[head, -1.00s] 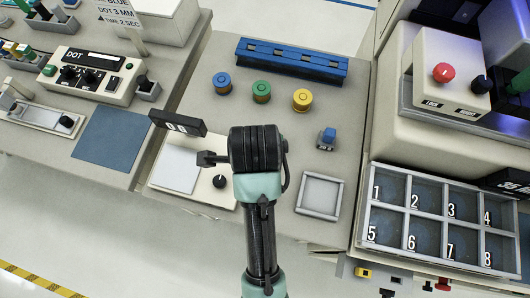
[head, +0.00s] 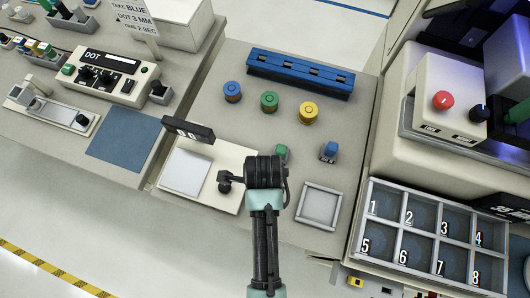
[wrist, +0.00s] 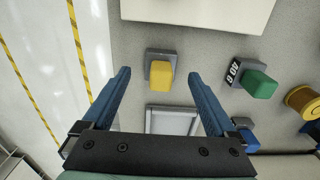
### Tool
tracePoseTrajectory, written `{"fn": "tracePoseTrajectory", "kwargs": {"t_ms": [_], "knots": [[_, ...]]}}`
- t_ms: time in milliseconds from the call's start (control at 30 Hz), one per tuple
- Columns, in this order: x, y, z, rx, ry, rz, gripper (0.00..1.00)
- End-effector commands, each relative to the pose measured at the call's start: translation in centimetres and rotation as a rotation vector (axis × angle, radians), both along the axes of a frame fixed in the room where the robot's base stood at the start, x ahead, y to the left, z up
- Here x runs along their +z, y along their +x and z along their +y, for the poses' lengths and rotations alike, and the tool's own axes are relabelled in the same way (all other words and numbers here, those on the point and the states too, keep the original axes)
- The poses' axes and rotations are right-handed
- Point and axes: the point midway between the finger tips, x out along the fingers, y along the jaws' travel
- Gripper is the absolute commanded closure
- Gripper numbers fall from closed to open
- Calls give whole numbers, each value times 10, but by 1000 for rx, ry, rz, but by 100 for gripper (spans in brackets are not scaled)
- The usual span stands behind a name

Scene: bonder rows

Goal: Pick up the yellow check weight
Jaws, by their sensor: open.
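The yellow check weight (wrist: 160,75) shows in the wrist view as a yellow block on a grey base. Nothing is between the fingers of my gripper (wrist: 158,76). In the head view my wrist and gripper hide this weight. A similar green block (head: 282,152) with a dark numbered label stands beside it (wrist: 258,84). A blue block (head: 329,151) stands farther right, partly behind my finger in the wrist view.
Blue, green and yellow round pots (head: 308,112) stand before a blue rack (head: 300,74). A square grey tray (head: 319,205) lies right of my gripper. A scale (head: 187,172) with a display is at left, and a numbered compartment box (head: 395,214) at right.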

Motion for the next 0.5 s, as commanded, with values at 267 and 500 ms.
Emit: {"fn": "tracePoseTrajectory", "kwargs": {"t_ms": [267,500], "knots": [[-35,0,-2,2,-1,1,7],[-41,0,-2,1,0,-1,7]]}}
